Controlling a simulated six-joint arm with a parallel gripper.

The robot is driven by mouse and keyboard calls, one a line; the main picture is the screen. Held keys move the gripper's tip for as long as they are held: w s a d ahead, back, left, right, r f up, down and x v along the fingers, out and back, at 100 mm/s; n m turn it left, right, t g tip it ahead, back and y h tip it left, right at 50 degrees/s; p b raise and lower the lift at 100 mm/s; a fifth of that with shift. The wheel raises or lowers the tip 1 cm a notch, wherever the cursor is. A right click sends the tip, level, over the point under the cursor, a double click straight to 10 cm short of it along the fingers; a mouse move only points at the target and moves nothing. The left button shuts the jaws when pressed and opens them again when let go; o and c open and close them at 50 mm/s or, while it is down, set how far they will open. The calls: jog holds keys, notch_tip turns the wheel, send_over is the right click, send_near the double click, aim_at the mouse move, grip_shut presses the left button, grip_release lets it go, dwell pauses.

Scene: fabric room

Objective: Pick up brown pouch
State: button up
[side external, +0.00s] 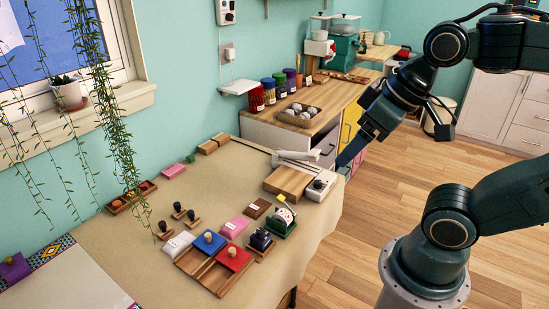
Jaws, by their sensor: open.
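A small flat brown item (258,208), which looks like the brown pouch, lies on the tan-covered table (140,235). It is behind the green stamp-like device and to the right of a pink block. My gripper (350,153) hangs in the air at the table's right side, pointing down and left. It is open and appears empty, well apart from the brown item. Its fingers are seen edge-on and partly merge in the view.
Near the brown item are a pink block (235,226), a green device (282,221), a dark stamp (261,240) and a wooden tray with blue and red pads (235,257). A wooden block (288,181) and white box (321,185) stand between it and my gripper.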

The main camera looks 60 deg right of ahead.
jog(key=w+d+f+n+g+y, duration=0.1)
jog(key=w+d+n, duration=0.15)
jog(key=w, duration=0.45)
jog(key=w+d+f+n+g, duration=0.15)
jog(key=w+n, duration=0.25)
jog(key=w, duration=0.4)
jog(key=w+d+f+n+g+y, duration=0.1)
jog(key=w+d+f+n, duration=0.15)
jog(key=w, duration=0.45)
jog(key=w+d+f+n+y, duration=0.1)
jog(key=w+d+f+n, duration=0.2)
jog(key=f, duration=0.4)
jog(key=w+d+f+n+g, duration=0.1)
jog(key=w+d+f+n, duration=0.1)
jog(key=f, duration=0.5)
jog(key=w+d+f+n+g+y, duration=0.1)
jog(key=w+d+f+n, duration=0.2)
jog(key=f, duration=0.4)
jog(key=shift+w+d+f+n+y, duration=0.2)
jog(key=shift+w+d+n+y, duration=0.1)
jog(key=shift+w+d, duration=0.7)
jog(key=shift+s+f, duration=0.1)
send_over(261, 206)
jog(key=shift+f, duration=3.9)
